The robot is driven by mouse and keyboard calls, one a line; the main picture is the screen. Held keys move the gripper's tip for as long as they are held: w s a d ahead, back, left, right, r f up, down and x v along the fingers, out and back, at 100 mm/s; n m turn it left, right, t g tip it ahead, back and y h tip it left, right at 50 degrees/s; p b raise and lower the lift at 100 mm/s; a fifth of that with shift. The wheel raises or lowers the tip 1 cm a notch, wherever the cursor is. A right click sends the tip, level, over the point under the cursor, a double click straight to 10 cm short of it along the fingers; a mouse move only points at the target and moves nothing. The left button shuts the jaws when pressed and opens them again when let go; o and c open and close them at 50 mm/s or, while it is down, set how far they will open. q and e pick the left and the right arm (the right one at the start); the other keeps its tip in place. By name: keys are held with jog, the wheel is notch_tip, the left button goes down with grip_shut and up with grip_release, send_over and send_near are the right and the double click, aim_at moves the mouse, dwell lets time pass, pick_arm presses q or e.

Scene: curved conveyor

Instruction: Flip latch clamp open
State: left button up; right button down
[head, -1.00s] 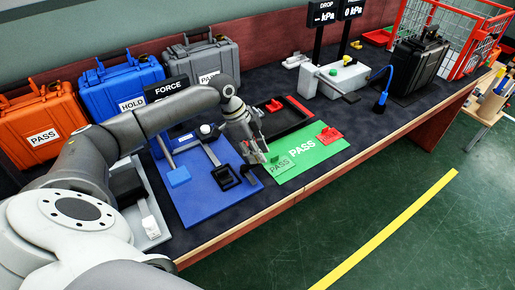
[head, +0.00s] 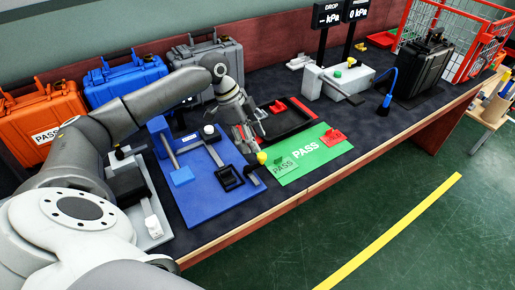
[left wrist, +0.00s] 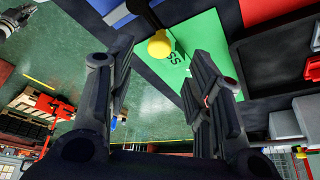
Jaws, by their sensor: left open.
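The clamp handle is a dark lever with a yellow ball knob (head: 262,157), at the right edge of the blue test board (head: 215,205), beside a black square frame (head: 229,178). In the left wrist view, the yellow knob (left wrist: 159,46) on its dark rod shows beyond and between the spread fingers. My left gripper (head: 250,138) is open and empty, just behind and above the knob in the head view. In the left wrist view its fingers (left wrist: 158,66) stand wide apart, and I see no contact with the knob. My right gripper does not show.
A green PASS mat (head: 310,155) with red pieces lies right of the knob. A black tray (head: 285,120) sits behind it. A blue upright lever and a white knob (head: 208,130) stand on the board. Orange, blue and grey cases line the back; the table's front edge is close.

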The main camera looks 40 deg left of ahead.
pick_arm(q)
jog(key=v, duration=0.6)
jog(key=shift+s+f, duration=0.1)
dwell(0.4)
